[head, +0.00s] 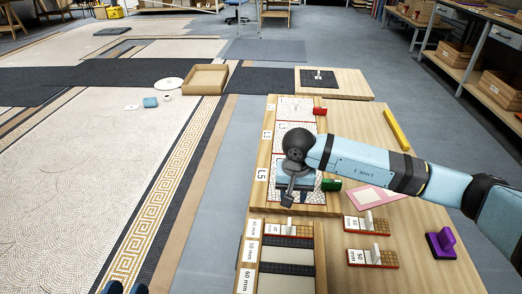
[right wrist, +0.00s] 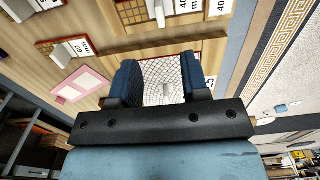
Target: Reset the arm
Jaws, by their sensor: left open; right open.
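My right arm (head: 360,165) reaches in from the right in the head view, with its wrist bent down over the wooden board. My right gripper (right wrist: 160,82) is open in the right wrist view, its two dark blue fingers apart. A white mosaic panel (right wrist: 165,70) shows beyond and between the fingers; whether they touch it I cannot tell. In the head view the wrist partly hides the panel in the slot marked L5 (head: 262,174). Only the fingertips of my left gripper (head: 125,288) show at the bottom left edge; they are apart, over the mosaic floor.
The wooden board (head: 400,230) holds a yellow bar (head: 396,129), a pink-framed piece (head: 372,198), a purple handled tool (head: 440,244), a green piece (head: 331,184) and small handled tile blocks (head: 372,258). A cardboard box (head: 203,80) stands beyond. Shelving (head: 470,55) lines the right.

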